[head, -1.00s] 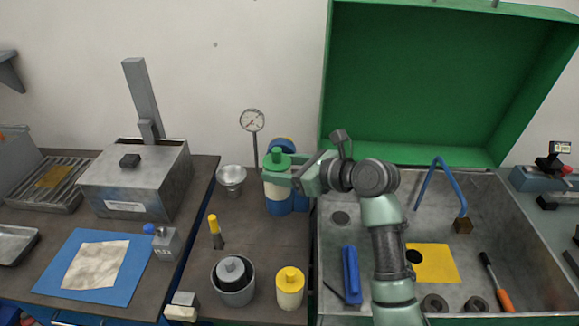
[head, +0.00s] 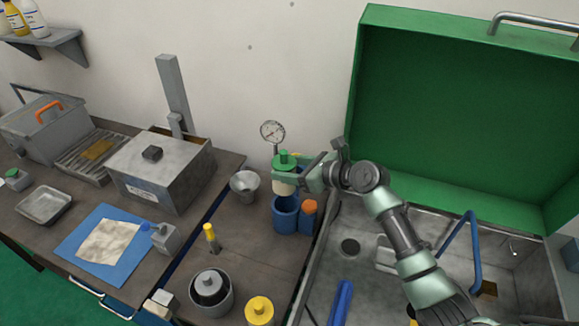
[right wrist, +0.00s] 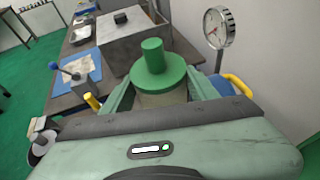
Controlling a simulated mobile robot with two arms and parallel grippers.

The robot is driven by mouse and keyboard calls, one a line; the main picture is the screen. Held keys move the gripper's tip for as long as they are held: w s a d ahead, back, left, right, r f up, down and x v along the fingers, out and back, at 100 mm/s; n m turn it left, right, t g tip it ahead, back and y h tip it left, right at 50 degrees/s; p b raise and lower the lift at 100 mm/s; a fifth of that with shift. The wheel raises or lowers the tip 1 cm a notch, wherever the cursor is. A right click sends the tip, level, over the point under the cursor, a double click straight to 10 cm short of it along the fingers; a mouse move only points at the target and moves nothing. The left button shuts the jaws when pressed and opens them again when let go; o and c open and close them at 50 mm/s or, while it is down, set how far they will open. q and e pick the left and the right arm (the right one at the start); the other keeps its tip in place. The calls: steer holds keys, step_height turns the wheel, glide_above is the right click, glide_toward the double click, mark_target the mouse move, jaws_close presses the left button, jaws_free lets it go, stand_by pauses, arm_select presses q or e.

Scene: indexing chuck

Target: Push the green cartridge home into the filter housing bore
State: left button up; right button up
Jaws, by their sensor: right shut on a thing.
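The green cartridge (head: 284,162) has a green cap with a knob and a cream body. My right gripper (head: 297,181) is shut on it just below the cap and holds it roughly upright. In the right wrist view the cartridge (right wrist: 158,72) sits between the fingers. The blue filter housing (head: 286,220) stands on the bench below, and its dark open bore shows just under the cartridge's lower end. The cartridge looks above the bore; exact alignment cannot be told. My left gripper is not in view.
An orange-capped blue part (head: 309,215) stands close beside the housing. A pressure gauge (head: 272,132) and a metal cup (head: 245,186) are nearby. A yellow-capped cartridge (head: 259,311) and a grey pot (head: 212,296) stand in front. The open green-lidded metal basin (head: 348,270) is at right.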

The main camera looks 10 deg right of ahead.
steer(key=shift+d, duration=0.15)
steer(key=shift+d+f, duration=0.1)
steer(key=shift+f, duration=1.05)
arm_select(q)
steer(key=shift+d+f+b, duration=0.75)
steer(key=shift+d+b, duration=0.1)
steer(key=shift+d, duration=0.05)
arm_select(e)
steer(key=shift+f, duration=1.75)
arm_select(q)
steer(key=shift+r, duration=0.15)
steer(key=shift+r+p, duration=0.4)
steer(key=shift+p, duration=0.15)
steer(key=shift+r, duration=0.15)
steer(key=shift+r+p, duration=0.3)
steer(key=shift+p, duration=0.15)
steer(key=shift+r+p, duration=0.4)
